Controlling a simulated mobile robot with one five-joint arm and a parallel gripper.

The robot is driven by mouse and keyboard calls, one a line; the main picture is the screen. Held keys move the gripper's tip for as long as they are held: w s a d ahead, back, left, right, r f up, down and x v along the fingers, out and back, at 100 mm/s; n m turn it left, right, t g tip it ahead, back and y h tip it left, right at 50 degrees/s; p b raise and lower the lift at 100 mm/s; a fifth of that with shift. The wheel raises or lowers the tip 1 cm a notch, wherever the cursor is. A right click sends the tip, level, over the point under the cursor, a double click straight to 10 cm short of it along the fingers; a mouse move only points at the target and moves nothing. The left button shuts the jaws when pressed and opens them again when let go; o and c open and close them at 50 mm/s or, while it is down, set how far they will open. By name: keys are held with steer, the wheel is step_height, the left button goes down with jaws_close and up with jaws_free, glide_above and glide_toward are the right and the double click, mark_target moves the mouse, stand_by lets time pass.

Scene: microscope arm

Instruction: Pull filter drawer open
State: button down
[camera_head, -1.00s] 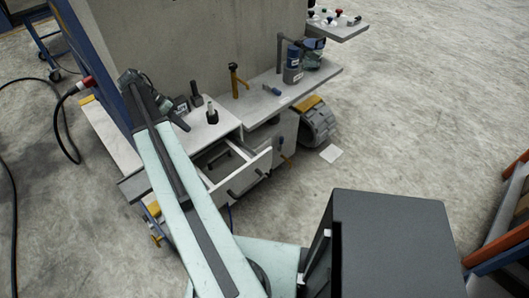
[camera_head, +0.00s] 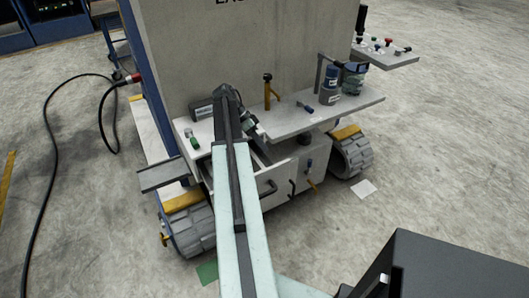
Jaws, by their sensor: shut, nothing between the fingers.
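The drawer (camera_head: 281,178) is in the lower front of a grey wheeled unit and has a white front with a dark handle (camera_head: 267,188). It stands out from the unit, and a dark gap shows above its front. My arm crosses in front and hides its left part, so how far it is out is hard to tell. My gripper (camera_head: 250,123) is small and dark at the end of the arm, above and behind the drawer front, near the white shelf. It is shut and empty, apart from the handle.
An orange-and-black lever (camera_head: 267,92) stands behind the gripper. Tracked wheels (camera_head: 352,155) flank the drawer. A black cable (camera_head: 58,150) lies on the floor at left. Open floor lies to the right.

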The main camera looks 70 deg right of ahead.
mark_target(278, 167)
steer(key=b+x, duration=0.4)
steer(key=x, duration=0.1)
steer(key=b+x, duration=0.2)
steer(key=x, duration=0.1)
steer(key=shift+w+f, duration=0.3)
steer(key=shift+s+a+r+p, duration=0.15)
steer(key=shift+s+a+p, duration=0.05)
steer(key=shift+s+a, duration=0.35)
steer(key=shift+s+a+r+p, duration=0.15)
steer(key=shift+s+a, duration=0.3)
steer(key=shift+s, duration=0.25)
steer(key=shift+s+a, duration=0.2)
steer(key=shift+s, duration=0.25)
steer(key=shift+a, duration=0.1)
steer(key=s+a, duration=0.5)
steer(key=s, duration=0.1)
steer(key=shift+s, duration=0.4)
